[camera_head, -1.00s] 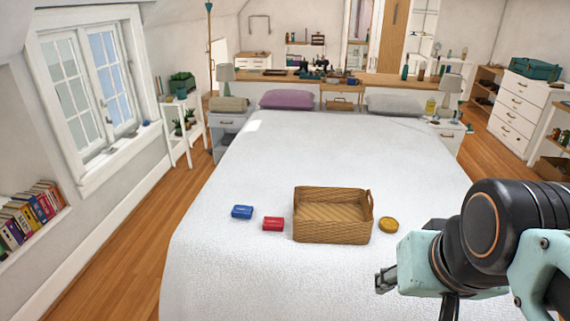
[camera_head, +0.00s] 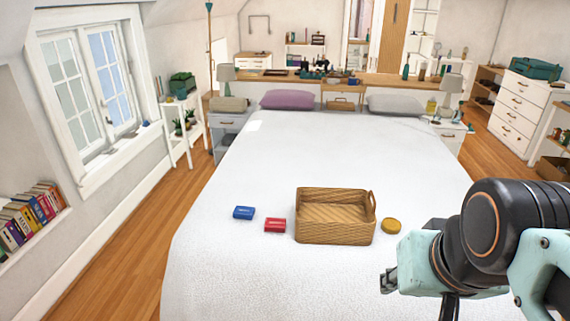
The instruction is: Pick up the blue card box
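The blue card box (camera_head: 243,213) lies flat on the white bed, left of a red card box (camera_head: 275,225). It is small and fully in view, with nothing touching it. My gripper (camera_head: 388,281) is at the lower right, over the front right part of the bed, well to the right of the blue card box. Only part of its fingers shows beside the pale green wrist housing, so whether it is open or shut is unclear. I see nothing held in it.
A wicker basket (camera_head: 335,238) stands right of the red box, between the blue box and my gripper. A round yellow-brown tin (camera_head: 392,226) lies right of the basket. The bed (camera_head: 240,275) is clear in front and to the left. Pillows (camera_head: 287,99) lie at its far end.

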